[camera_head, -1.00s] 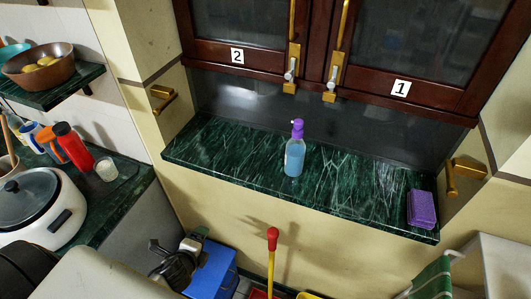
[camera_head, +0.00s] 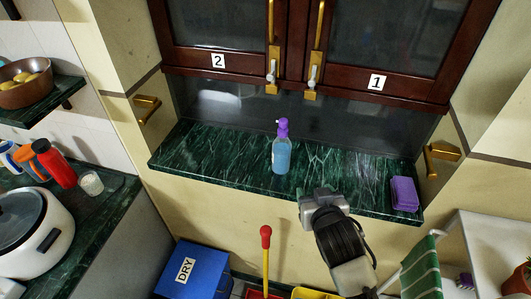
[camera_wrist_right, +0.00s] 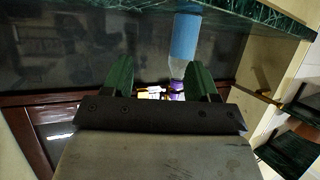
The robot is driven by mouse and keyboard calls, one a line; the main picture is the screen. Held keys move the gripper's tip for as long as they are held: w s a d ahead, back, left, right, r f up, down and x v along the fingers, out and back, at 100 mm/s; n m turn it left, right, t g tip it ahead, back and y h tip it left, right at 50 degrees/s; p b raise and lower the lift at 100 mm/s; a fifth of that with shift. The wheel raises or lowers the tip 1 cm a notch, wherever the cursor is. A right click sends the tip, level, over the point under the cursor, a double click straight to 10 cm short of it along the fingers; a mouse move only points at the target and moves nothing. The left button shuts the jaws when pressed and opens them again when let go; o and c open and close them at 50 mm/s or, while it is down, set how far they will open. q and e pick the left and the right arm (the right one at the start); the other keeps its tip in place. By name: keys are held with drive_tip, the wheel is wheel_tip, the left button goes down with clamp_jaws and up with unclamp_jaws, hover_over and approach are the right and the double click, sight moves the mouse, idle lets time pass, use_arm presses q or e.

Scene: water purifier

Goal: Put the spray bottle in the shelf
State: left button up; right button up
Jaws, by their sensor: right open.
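The spray bottle (camera_head: 281,155), with a clear blue body and purple top, stands upright on the green marble counter (camera_head: 215,155). My right gripper (camera_head: 318,193) is open and empty at the counter's front edge, to the right of and nearer than the bottle. In the right wrist view, the bottle's blue body (camera_wrist_right: 185,38) shows upside down beyond the open fingers (camera_wrist_right: 159,82). Its purple top appears between them, still apart. A dark wooden cabinet with glass doors marked 2 (camera_head: 218,60) and 1 (camera_head: 376,82) hangs above; both doors look shut. My left gripper is out of view.
A purple sponge-like block (camera_head: 404,193) lies at the counter's right end. A blue box marked DRY (camera_head: 195,268) and a red-topped handle (camera_head: 266,238) stand below the counter. A rice cooker (camera_head: 35,230) is at left. The counter left of the bottle is clear.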

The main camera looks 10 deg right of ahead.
sight(284, 129)
drive_tip(key=w+a+r+t, duration=0.1)
drive_tip(key=w+r, duration=0.1)
drive_tip(key=w, duration=0.1)
drive_tip(key=w+a+r+t+y+p, duration=0.1)
drive_tip(key=w+a+r+t, duration=0.1)
drive_tip(key=w+r, duration=0.1)
drive_tip(key=w+a+r+t, duration=0.1)
drive_tip(key=w+r, duration=0.1)
drive_tip(key=w, duration=0.3)
drive_tip(key=shift+w+a+r+n+t+y, duration=0.25)
drive_tip(key=shift+a+n+t+y, duration=0.05)
drive_tip(key=shift+n+t, duration=0.1)
drive_tip(key=shift+w+f, duration=0.1)
drive_tip(key=shift+w, duration=0.5)
drive_tip(key=w+p, duration=0.1)
drive_tip(key=w, duration=0.1)
drive_tip(key=w+p, duration=0.1)
drive_tip(key=w, duration=0.1)
drive_tip(key=shift+w+a+f, duration=0.15)
drive_tip(key=shift+w+a, duration=0.05)
drive_tip(key=shift+w, duration=0.1)
drive_tip(key=shift+w+f, duration=0.1)
drive_tip(key=shift+w, duration=0.15)
drive_tip(key=shift+s, duration=0.1)
clamp_jaws()
